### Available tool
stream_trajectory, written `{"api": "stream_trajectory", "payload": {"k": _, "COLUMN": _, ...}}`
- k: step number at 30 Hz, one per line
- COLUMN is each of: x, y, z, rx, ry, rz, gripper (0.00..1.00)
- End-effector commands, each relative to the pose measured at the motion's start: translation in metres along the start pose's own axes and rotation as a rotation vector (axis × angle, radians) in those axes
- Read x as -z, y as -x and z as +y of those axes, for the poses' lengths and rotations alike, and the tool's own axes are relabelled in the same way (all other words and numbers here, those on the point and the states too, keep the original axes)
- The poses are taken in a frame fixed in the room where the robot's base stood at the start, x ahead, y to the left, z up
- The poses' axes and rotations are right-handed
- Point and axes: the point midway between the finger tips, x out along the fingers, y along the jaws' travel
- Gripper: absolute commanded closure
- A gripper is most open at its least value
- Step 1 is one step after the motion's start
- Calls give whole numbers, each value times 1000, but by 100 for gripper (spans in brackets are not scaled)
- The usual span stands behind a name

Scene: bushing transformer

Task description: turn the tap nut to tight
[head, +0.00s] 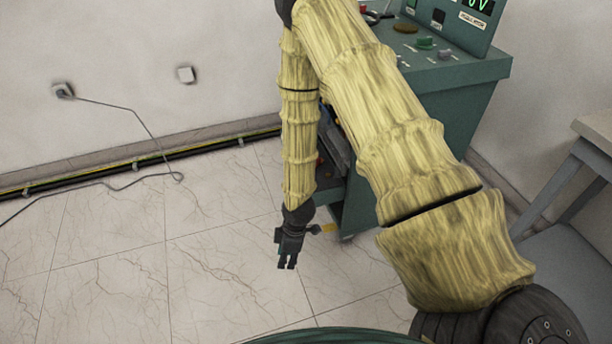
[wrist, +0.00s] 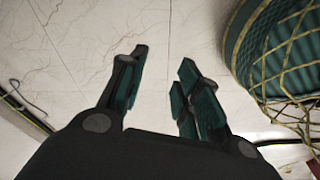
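My gripper (head: 287,265) hangs low over the tiled floor at the end of my yellow-sleeved arm, left of the green control cabinet. Its fingers point down. In the wrist view my gripper (wrist: 163,62) has its two dark green fingers apart, with only bare floor between them. It holds nothing. I cannot make out a tap nut in either view. My arm covers much of the cabinet's front and left side.
The green cabinet (head: 455,110) has a sloped top panel with knobs and displays. A grey table (head: 590,145) stands at the right. A cable (head: 140,120) runs from a wall socket (head: 62,90) to the floor. The floor (head: 110,240) at left is mostly clear.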

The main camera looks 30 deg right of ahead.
Motion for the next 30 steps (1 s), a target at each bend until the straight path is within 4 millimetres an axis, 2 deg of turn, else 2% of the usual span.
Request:
{"api": "stream_trajectory", "payload": {"k": 1, "x": 3, "y": -9, "z": 36, "rx": -24, "ry": 123, "rz": -2, "gripper": 67}}
{"api": "stream_trajectory", "payload": {"k": 4, "x": 4, "y": 1, "z": 100, "rx": -63, "ry": 403, "rz": -44, "gripper": 67}}
{"api": "stream_trajectory", "payload": {"k": 9, "x": -9, "y": 39, "z": 212, "rx": -138, "ry": 833, "rz": -192, "gripper": 67}}
{"api": "stream_trajectory", "payload": {"k": 12, "x": -23, "y": 69, "z": 268, "rx": -168, "ry": 1025, "rz": -306, "gripper": 67}}
{"api": "stream_trajectory", "payload": {"k": 15, "x": -36, "y": 97, "z": 308, "rx": -182, "ry": 1159, "rz": -407, "gripper": 67}}
{"api": "stream_trajectory", "payload": {"k": 18, "x": -45, "y": 118, "z": 334, "rx": -186, "ry": 1241, "rz": -481, "gripper": 67}}
{"api": "stream_trajectory", "payload": {"k": 22, "x": -52, "y": 129, "z": 348, "rx": -183, "ry": 1285, "rz": -525, "gripper": 67}}
{"api": "stream_trajectory", "payload": {"k": 26, "x": -55, "y": 122, "z": 354, "rx": -182, "ry": 1291, "rz": -530, "gripper": 67}}
{"api": "stream_trajectory", "payload": {"k": 30, "x": -61, "y": 103, "z": 361, "rx": -181, "ry": 1290, "rz": -528, "gripper": 67}}
